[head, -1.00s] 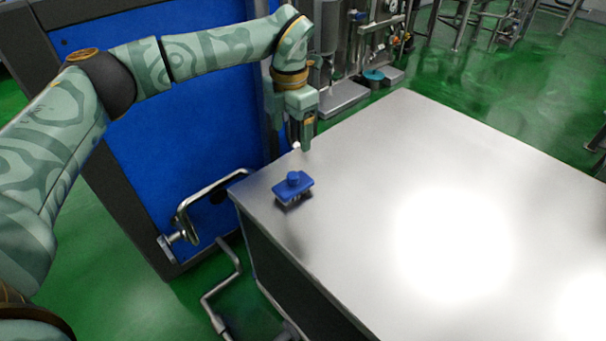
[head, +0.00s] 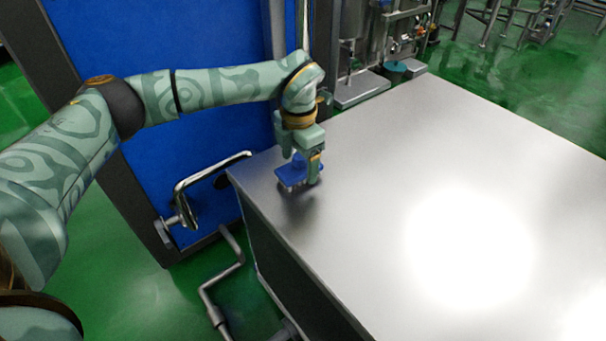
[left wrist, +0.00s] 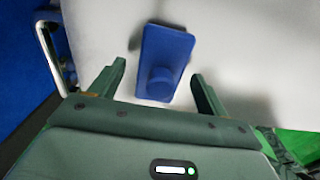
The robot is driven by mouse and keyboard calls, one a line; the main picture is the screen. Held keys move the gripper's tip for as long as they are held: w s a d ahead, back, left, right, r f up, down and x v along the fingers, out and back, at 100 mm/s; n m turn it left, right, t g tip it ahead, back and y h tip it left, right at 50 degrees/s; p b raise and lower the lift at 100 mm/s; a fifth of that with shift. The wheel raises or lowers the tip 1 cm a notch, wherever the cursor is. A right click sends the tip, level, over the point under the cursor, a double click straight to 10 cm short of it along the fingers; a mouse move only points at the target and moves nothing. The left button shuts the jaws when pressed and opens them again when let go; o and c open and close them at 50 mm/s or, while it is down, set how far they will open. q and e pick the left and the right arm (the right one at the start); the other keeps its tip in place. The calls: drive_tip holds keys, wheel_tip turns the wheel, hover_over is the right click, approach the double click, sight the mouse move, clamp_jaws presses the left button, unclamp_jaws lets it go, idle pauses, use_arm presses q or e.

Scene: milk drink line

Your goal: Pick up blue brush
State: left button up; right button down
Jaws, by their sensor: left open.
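The blue brush (head: 291,172) lies near the left corner of the metal table (head: 400,150), partly hidden behind my left gripper in the head view. My left gripper (head: 300,168) is open, right at the brush. My right gripper is not in view.
A blue panel with a bent metal handle (head: 185,200) stands left of the table. The rest of the tabletop is clear, with a bright glare spot. Steel equipment (head: 355,50) stands behind the table, and the floor is green.

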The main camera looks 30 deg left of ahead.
use_arm(q)
drive_tip(key=shift+f, duration=0.75)
drive_tip(key=shift+r, duration=0.25)
drive_tip(key=c, duration=1.1)
